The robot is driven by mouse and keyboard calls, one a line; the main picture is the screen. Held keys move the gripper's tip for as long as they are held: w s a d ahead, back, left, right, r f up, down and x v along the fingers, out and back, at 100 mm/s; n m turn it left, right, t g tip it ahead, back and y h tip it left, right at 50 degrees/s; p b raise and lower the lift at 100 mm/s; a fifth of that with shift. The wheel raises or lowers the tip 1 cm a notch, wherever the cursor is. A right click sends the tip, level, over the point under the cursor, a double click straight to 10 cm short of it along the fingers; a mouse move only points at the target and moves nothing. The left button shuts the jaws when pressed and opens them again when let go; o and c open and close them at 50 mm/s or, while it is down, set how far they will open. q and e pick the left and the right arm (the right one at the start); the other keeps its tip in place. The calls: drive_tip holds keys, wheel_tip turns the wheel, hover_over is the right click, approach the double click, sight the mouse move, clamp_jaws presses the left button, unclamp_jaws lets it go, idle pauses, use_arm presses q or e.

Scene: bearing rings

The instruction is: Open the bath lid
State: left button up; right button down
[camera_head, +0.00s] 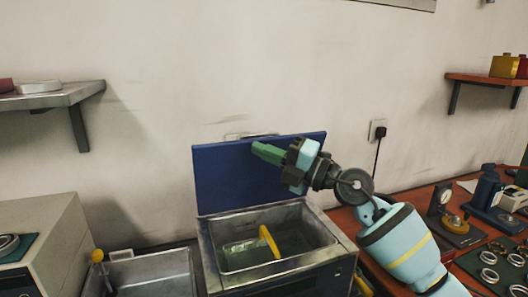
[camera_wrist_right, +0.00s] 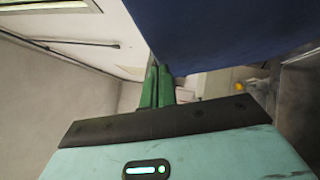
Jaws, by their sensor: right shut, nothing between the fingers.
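The bath lid (camera_head: 222,180) is a dark blue panel standing upright at the back edge of the metal bath (camera_head: 215,246), so the bath is open. A thin handle (camera_head: 240,135) shows at the lid's top edge. Inside the bath are a yellow handle (camera_head: 270,243) and a greenish, basket-like shape. My right gripper (camera_head: 258,149) has green fingers, is shut and empty, and is in front of the lid's upper right part. In the right wrist view the blue lid (camera_wrist_right: 220,30) is close beside the green fingertips (camera_wrist_right: 157,72); I cannot tell whether they touch. My left gripper is not in view.
A second metal basin (camera_head: 150,270) is left of the bath, beside a beige box unit (camera_head: 60,235). On the right, a wooden bench (camera_head: 415,195) holds a gauge stand (camera_head: 440,205) and a tray of several rings (camera_head: 490,262). Wall shelves hang at both sides.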

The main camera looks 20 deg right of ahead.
sight(254, 136)
drive_tip(key=shift+w+r, duration=0.25)
drive_tip(key=shift+w, duration=0.05)
drive_tip(key=w, duration=0.2)
drive_tip(key=w+r, duration=0.1)
drive_tip(key=w, duration=0.1)
drive_tip(key=w+r, duration=0.1)
drive_tip(key=w, duration=0.1)
drive_tip(key=shift+a+p, duration=0.1)
drive_tip(key=shift+p, duration=0.25)
drive_tip(key=shift+w+r, duration=0.1)
drive_tip(key=shift+w, duration=0.35)
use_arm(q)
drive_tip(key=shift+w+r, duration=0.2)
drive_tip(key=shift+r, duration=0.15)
use_arm(e)
drive_tip(key=shift+w, duration=0.1)
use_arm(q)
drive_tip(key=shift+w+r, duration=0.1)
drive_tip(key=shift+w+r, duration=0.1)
